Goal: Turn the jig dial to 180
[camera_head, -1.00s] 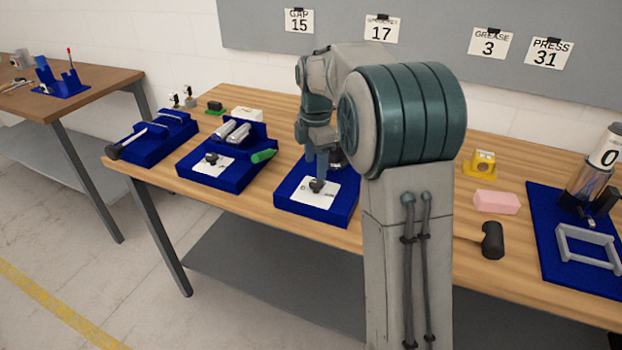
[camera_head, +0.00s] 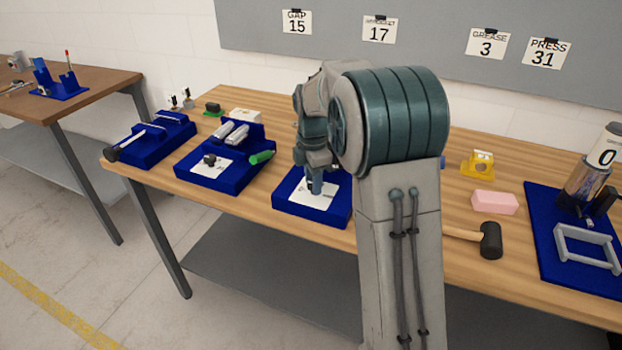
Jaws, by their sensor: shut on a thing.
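A blue jig block (camera_head: 297,214) with a white dial card (camera_head: 296,190) sits on the wooden bench, left of my upper arm. My gripper (camera_head: 314,190) points down over the card and is shut on the dial knob. The fingers hide the knob, so its pointer and setting cannot be read. My arm also covers the back and right side of this block. A second blue jig (camera_head: 215,183) to the left carries a black knob (camera_head: 210,160) on its own white card, clear of my gripper.
Metal cylinders (camera_head: 236,134) and a green-handled piece (camera_head: 261,158) are on the second jig. A third blue jig (camera_head: 150,150) stands farther left. Right of my arm are a mallet (camera_head: 490,240), a pink foam block (camera_head: 494,203), a yellow fixture (camera_head: 478,163) and a press (camera_head: 588,185).

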